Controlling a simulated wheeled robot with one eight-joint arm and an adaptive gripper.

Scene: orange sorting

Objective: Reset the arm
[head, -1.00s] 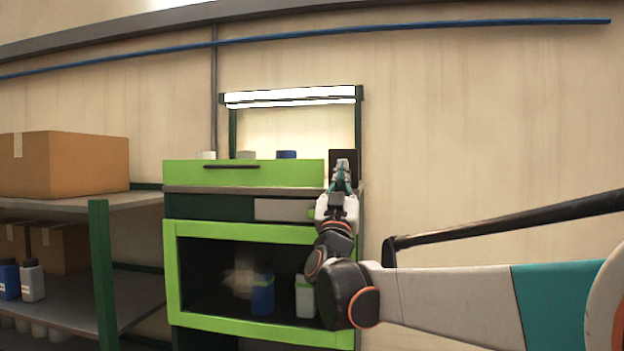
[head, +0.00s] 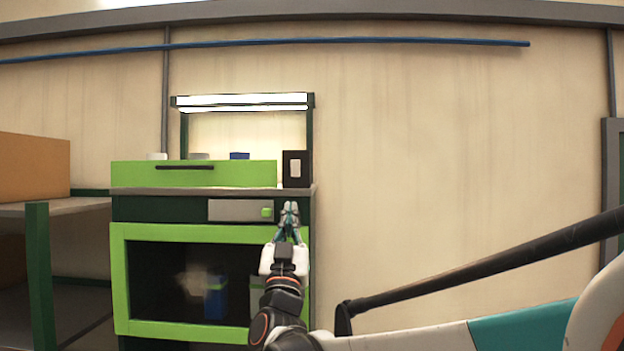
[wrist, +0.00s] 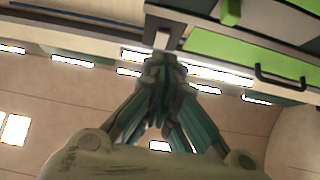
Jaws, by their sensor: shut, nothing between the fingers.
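My gripper (head: 290,208) is shut and empty, with its fingertips together and pointing up in the head view. It shows in front of the right part of the green cabinet (head: 212,231), below the worktop's right end. In the wrist view, my gripper (wrist: 163,65) has its teal fingers closed together at the centre. The cabinet's green drawer front with a black handle (wrist: 262,62) shows at the upper right there. I cannot tell the exact gap between my gripper and the cabinet.
A black box with a pale front panel (head: 295,169) stands on the worktop. A shelf (head: 38,208) with a cardboard box (head: 34,166) is at the left. The wall (head: 450,180) to the right is bare.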

